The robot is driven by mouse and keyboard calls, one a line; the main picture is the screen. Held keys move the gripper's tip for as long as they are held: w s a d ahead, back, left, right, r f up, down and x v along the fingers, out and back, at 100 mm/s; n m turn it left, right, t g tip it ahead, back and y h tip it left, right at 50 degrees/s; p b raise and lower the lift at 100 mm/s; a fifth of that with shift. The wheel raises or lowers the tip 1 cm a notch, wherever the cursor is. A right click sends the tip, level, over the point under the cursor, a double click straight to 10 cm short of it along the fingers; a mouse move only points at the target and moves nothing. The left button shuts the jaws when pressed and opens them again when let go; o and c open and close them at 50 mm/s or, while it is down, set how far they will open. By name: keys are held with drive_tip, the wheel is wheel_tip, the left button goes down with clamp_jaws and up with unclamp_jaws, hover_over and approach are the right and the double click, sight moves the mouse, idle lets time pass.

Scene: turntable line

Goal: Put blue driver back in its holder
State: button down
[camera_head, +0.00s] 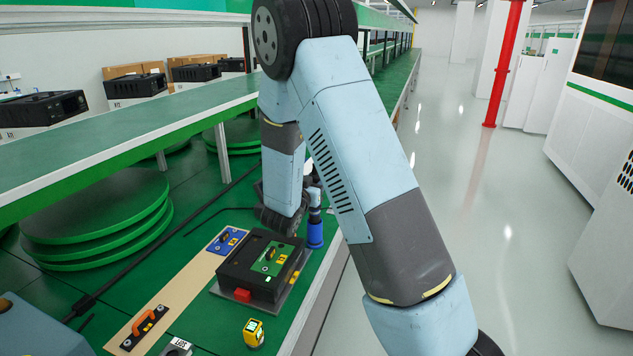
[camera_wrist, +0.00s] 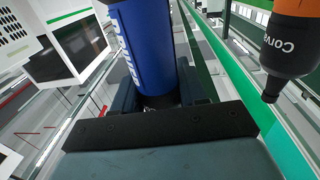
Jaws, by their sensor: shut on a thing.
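The blue driver (camera_head: 315,234) is upright beside the right edge of the green line in the head view, close to my wrist. In the wrist view the blue driver (camera_wrist: 142,50) fills the upper middle, with pale lettering on its side. My gripper (camera_wrist: 160,95) is shut on the driver's lower part in that view, its dark fingers on either side. In the head view my arm hides much of the gripper. I cannot make out the blue driver's holder in either view.
An orange and black driver (camera_wrist: 296,35) shows at the wrist view's right. Green round plates (camera_head: 95,210) are stacked at left.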

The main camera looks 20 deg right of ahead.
drive_tip(key=shift+f, duration=1.95)
drive_tip(key=c, duration=0.5)
unclamp_jaws()
drive_tip(key=v, duration=1.3)
drive_tip(key=shift+s+a+f, duration=0.1)
drive_tip(key=shift+s+a, duration=0.15)
drive_tip(key=shift+a, duration=0.05)
